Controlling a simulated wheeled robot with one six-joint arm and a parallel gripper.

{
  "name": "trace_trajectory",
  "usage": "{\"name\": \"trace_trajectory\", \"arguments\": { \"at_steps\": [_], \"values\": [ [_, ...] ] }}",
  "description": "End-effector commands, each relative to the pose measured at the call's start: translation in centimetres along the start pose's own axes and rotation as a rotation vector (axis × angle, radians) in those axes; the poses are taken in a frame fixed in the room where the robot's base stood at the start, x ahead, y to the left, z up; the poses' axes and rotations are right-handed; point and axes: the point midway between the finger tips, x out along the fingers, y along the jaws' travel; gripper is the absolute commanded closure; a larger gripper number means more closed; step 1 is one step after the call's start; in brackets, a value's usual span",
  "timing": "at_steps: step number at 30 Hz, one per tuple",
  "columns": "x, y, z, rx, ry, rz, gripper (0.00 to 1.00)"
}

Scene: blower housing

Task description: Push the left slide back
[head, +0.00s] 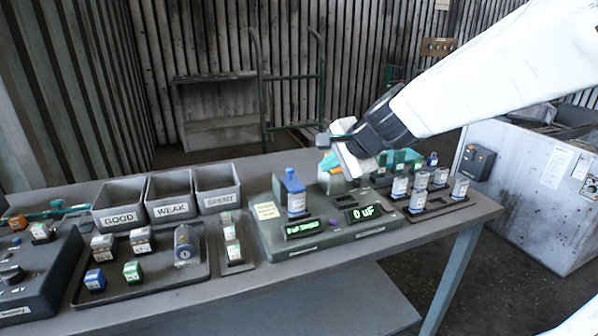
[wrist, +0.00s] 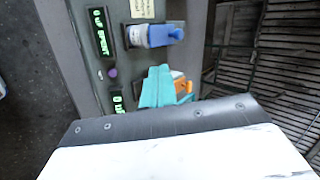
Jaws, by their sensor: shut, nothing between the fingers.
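The left slide (head: 291,181) is blue and stands on the grey-green tester (head: 330,236), just behind a small pale cylinder (head: 297,203). The blue slide also shows in the wrist view (wrist: 174,33), against the end of the cylinder (wrist: 138,36). My gripper (head: 329,163) has teal fingers, which are closed together and empty in the wrist view (wrist: 160,72). It is over the tester's right station, to the right of the blue slide and apart from it. An orange part (wrist: 182,84) there is partly hidden by my fingers.
Two lit displays, left (head: 300,229) and right (head: 365,213), sit on the tester's front. Grey bins marked GOOD (head: 121,217), WEAK (head: 172,210) and SPENT (head: 219,202) stand to the left. A rack of several cylinders (head: 440,207) is to the right.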

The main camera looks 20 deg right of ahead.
Motion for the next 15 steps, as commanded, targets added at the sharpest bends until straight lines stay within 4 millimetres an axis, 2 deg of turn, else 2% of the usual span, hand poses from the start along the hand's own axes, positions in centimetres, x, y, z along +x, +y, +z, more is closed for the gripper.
{"name": "trace_trajectory", "arguments": {
  "at_steps": [5,8,15],
  "values": [
    [0.2,0.0,0.1,-0.002,-0.002,0.001,1.00],
    [0.9,0.1,0.1,-0.002,-0.004,0.003,1.00],
    [5.1,0.2,0.1,-0.002,-0.005,0.007,1.00]
  ]
}}
